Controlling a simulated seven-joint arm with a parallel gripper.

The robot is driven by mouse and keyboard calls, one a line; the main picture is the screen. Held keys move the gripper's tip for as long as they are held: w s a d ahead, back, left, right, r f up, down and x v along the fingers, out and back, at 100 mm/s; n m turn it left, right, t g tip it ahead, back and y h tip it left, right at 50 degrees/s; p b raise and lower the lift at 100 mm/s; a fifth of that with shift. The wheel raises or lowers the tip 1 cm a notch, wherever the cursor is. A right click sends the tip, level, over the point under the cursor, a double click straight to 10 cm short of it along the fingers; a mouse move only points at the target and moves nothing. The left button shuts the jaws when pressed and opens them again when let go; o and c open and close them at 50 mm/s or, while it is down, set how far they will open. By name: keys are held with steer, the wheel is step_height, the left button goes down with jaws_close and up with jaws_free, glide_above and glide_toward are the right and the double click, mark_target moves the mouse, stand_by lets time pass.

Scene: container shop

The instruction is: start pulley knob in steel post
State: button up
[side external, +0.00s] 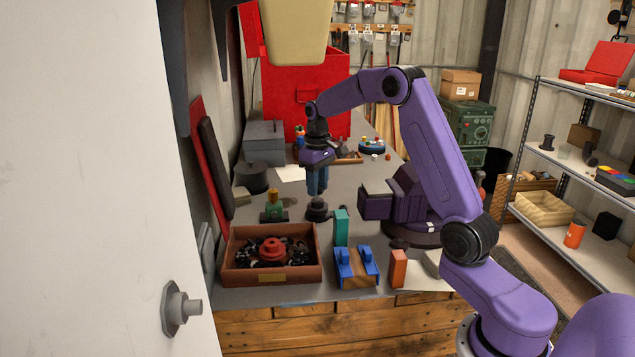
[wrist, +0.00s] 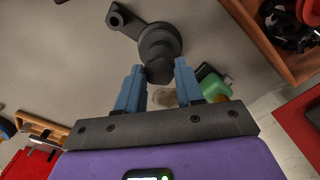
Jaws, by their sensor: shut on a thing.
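My gripper (side external: 317,190) points straight down over the grey bench. Its two blue fingers are shut on a dark grey pulley knob (wrist: 159,68), whose narrow end shows between the fingertips in the wrist view. A wider round dark disc (wrist: 160,40) lies just beyond it; I cannot tell whether it is part of the knob or of the thing below. A flat dark arm with a round eye (wrist: 117,15) sticks out beside it. In the side view a dark round piece (side external: 317,210) stands on the bench right under the fingertips. The steel post cannot be made out separately.
A brown tray (side external: 230,262) with a red round part and dark small parts is at front left. A green block figure (side external: 273,208) stands close left of the gripper. A teal block (side external: 341,227), a blue-and-wood piece (side external: 356,267) and an orange block (side external: 398,268) stand in front.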

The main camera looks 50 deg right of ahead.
steer(key=shift+f, duration=0.75)
steer(key=m, duration=0.3)
steer(key=shift+m, duration=0.4)
steer(key=m, duration=0.4)
steer(key=shift+m, duration=0.7)
steer(key=m, duration=0.6)
steer(key=shift+m, duration=0.4)
steer(key=o, duration=1.1)
